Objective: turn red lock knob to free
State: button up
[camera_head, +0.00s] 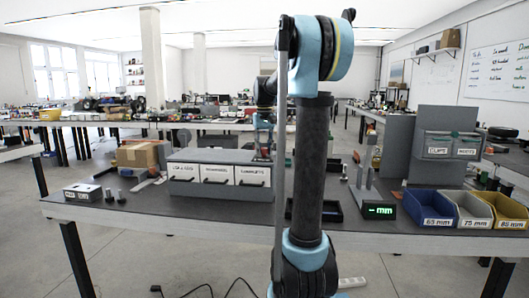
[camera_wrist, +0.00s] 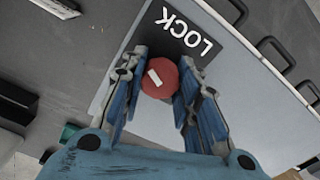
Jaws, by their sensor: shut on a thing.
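The red lock knob (camera_wrist: 161,78) is round with a small white mark across its face. It sits on a light grey panel below a dark label (camera_wrist: 180,30) reading LOCK, in the wrist view. My gripper (camera_wrist: 160,82) has its two blue-grey fingers on either side of the knob and is shut on it. In the head view my arm stands in the middle and hides much of the bench behind it. The knob cannot be made out in the head view.
A grey drawer unit (camera_head: 220,165) with white labelled drawers stands on the dark bench (camera_head: 150,215). A cardboard box (camera_head: 138,154) is at left. Blue (camera_head: 410,209), grey (camera_head: 453,224) and yellow bins (camera_head: 514,226) stand at right, near a green mm display (camera_head: 379,211).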

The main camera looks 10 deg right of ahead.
aim_at(264, 148)
jog(key=n, duration=0.4)
jog(key=shift+n, duration=0.3)
dwell(0.3)
jog(key=o, duration=1.1)
notch_tip(264, 148, up, 12)
dwell(0.4)
